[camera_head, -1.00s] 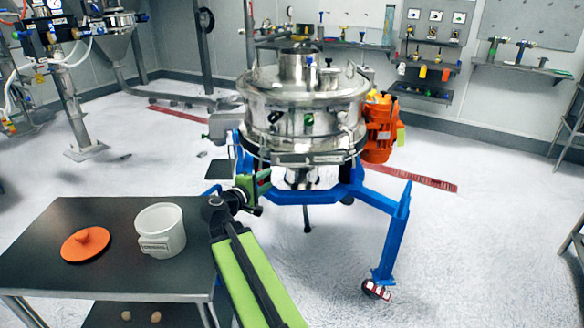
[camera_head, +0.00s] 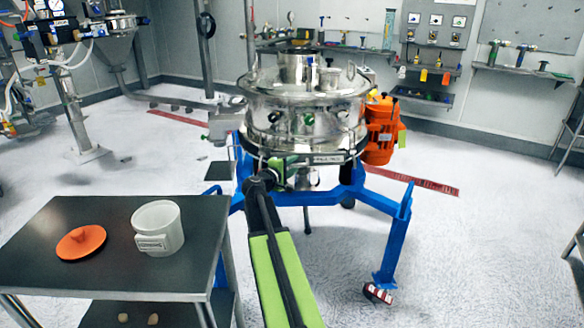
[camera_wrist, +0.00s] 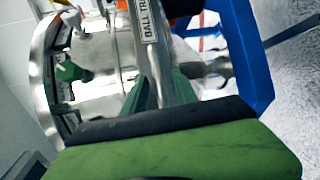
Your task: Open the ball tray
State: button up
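The ball tray (camera_head: 326,159) is a flat metal band with a printed label, set in the lower part of the steel sifter (camera_head: 308,105). In the wrist view, the ball tray (camera_wrist: 147,22) shows close up with part of its label, "BALL TR". My gripper (camera_head: 278,166) is at the sifter's front, left of the label. In the wrist view, my gripper's (camera_wrist: 160,92) green fingers stand apart, with the metal band between and beyond them. Whether they touch it is hard to tell. The arm hides part of the tray's front left.
The sifter stands on a blue frame (camera_head: 392,240) with an orange motor (camera_head: 381,130) at right. A dark table (camera_head: 40,225) at left bears a white container (camera_head: 158,228) and an orange lid (camera_head: 81,243).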

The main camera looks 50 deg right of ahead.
jog(key=shift+c, duration=0.2)
grip_shut()
dwell(1.1)
